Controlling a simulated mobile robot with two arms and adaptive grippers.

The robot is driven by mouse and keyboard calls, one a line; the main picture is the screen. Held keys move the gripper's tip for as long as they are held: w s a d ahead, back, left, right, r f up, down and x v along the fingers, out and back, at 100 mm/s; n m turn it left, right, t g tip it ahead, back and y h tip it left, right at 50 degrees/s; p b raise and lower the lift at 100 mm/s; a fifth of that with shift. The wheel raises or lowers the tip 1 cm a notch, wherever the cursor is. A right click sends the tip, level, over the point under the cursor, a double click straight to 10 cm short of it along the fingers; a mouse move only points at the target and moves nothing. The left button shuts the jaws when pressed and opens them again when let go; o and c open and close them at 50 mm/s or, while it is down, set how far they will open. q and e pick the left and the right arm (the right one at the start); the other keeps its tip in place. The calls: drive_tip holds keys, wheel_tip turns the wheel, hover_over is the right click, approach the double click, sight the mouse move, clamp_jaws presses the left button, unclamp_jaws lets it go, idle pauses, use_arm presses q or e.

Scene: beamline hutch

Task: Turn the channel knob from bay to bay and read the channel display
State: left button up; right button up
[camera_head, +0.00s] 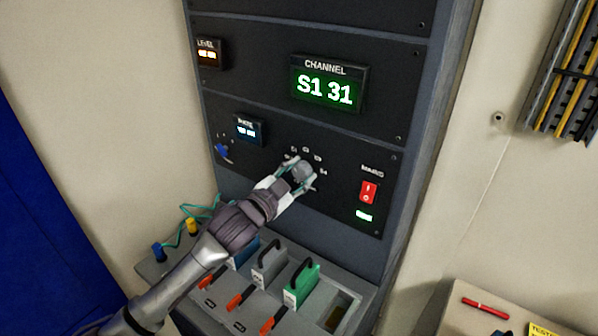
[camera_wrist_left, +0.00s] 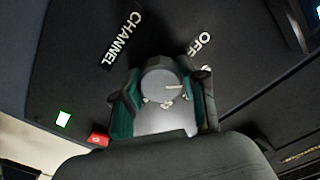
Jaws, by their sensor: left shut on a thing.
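The channel knob (camera_head: 303,172) is a round grey knob on the black rack panel, with small position labels in an arc above it. My left gripper (camera_head: 299,177) is shut on the knob, one finger on each side. In the left wrist view the knob (camera_wrist_left: 162,88) sits between the green-padded fingers of the gripper (camera_wrist_left: 162,100), with a pale pointer line on its face. My right gripper is not in view.
A red mains switch (camera_head: 368,192) with a green lamp is right of the knob. A blue knob (camera_head: 223,152) and a small display (camera_head: 248,129) are to its left. Below, a grey ledge holds modules with handles, including a green one (camera_head: 301,285). A bench (camera_head: 470,325) stands at lower right.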

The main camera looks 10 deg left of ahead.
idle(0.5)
use_arm(q)
drive_tip(key=o, duration=1.1)
drive_tip(key=shift+o, duration=0.2)
drive_tip(key=v, duration=1.2)
drive_tip(key=shift+f, duration=0.1)
